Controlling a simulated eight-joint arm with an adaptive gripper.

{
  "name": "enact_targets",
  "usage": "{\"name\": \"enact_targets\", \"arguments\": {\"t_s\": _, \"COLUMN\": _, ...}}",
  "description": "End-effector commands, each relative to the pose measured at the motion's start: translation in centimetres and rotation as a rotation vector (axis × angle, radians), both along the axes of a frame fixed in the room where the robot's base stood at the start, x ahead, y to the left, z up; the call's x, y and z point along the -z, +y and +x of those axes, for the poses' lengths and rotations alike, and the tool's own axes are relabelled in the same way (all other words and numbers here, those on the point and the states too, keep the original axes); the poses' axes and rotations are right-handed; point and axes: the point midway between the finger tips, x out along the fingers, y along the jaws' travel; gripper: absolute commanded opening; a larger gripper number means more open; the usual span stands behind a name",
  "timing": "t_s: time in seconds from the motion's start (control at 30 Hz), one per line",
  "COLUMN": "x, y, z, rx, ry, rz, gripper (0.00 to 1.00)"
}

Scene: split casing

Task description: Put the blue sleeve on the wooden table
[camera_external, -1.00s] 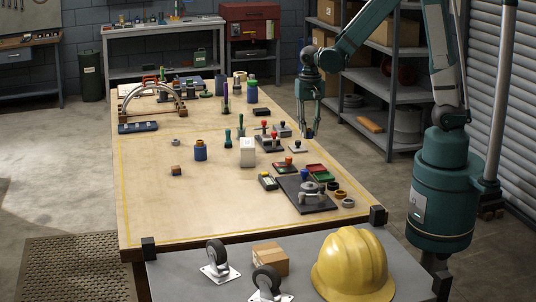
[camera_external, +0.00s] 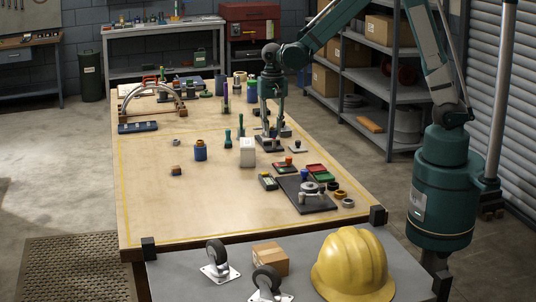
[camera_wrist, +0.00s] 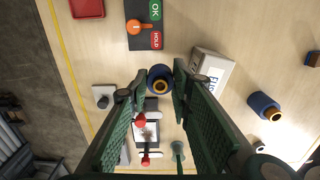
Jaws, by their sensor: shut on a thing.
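My gripper (camera_external: 271,132) is over the right part of the wooden table (camera_external: 165,215), among red-knobbed clamps. In the wrist view, its two green fingers (camera_wrist: 158,82) are closed on a blue sleeve (camera_wrist: 159,72), seen end-on with a brownish middle. The sleeve appears held above the table, but the gap below it is hard to judge. In the external view I cannot make the sleeve out clearly.
A white box (camera_wrist: 212,68) stands close to the right finger. Red-knobbed clamps (camera_wrist: 141,122) lie under the fingers. The table's front left is mostly clear.

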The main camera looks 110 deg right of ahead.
Motion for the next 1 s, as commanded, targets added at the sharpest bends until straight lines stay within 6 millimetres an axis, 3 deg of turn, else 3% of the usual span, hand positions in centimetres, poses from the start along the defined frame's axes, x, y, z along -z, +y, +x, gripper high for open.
{"name": "enact_targets", "arguments": {"t_s": 0.03, "x": -0.1, "y": 0.0, "z": 1.7, "rx": -0.006, "ry": 0.000, "rz": 0.000, "gripper": 0.07}}
{"name": "enact_targets", "arguments": {"t_s": 0.47, "x": -0.4, "y": 1.5, "z": 14.4, "rx": -0.018, "ry": 0.000, "rz": 0.000, "gripper": 0.07}}
{"name": "enact_targets", "arguments": {"t_s": 1.0, "x": 0.2, "y": 7.1, "z": 29.6, "rx": -0.034, "ry": 0.000, "rz": 0.000, "gripper": 0.07}}
